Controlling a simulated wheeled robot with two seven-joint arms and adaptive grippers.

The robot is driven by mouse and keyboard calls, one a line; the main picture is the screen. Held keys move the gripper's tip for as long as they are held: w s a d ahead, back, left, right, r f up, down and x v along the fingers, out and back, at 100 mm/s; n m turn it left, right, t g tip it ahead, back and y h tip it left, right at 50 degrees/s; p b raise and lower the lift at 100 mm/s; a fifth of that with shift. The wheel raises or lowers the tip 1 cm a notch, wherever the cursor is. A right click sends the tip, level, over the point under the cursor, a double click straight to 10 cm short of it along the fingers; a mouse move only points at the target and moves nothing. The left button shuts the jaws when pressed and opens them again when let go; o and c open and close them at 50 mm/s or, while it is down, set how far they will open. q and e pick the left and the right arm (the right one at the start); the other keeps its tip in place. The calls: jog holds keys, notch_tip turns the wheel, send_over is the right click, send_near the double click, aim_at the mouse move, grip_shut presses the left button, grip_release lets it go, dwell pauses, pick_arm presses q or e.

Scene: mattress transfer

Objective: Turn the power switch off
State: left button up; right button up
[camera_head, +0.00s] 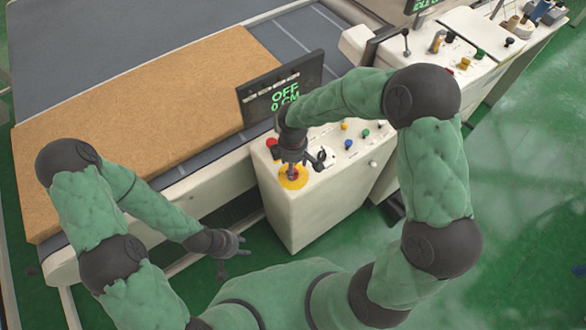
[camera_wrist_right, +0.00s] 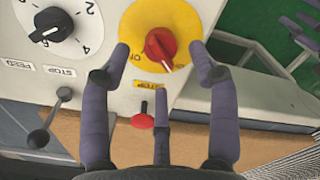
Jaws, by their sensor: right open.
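The power switch is a red rotary knob (camera_wrist_right: 161,45) on a round yellow plate in the right wrist view. Its yellow plate (camera_head: 293,177) shows on the white control box (camera_head: 300,215) in the head view, with the knob mostly hidden by my right gripper. My right gripper (camera_wrist_right: 160,58) is open, its fingertips on either side of the knob; contact cannot be told. A display (camera_head: 281,92) on the box reads "OFF" and "0 CM". My left gripper (camera_head: 233,257) hangs away from the box, low in the head view, its fingers spread and empty.
A black dial (camera_wrist_right: 55,32) and a black-knobbed lever (camera_wrist_right: 40,137) sit beside the switch. A red lever (camera_wrist_right: 143,121) is close below it. A brown mattress (camera_head: 130,120) lies on the conveyor at left. Green floor (camera_head: 520,220) is clear at right.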

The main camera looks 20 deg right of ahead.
notch_tip(320, 180, up, 8)
dwell(0.4)
pick_arm(q)
jog(key=shift+s, duration=0.1)
pick_arm(e)
jog(key=shift+s, duration=0.1)
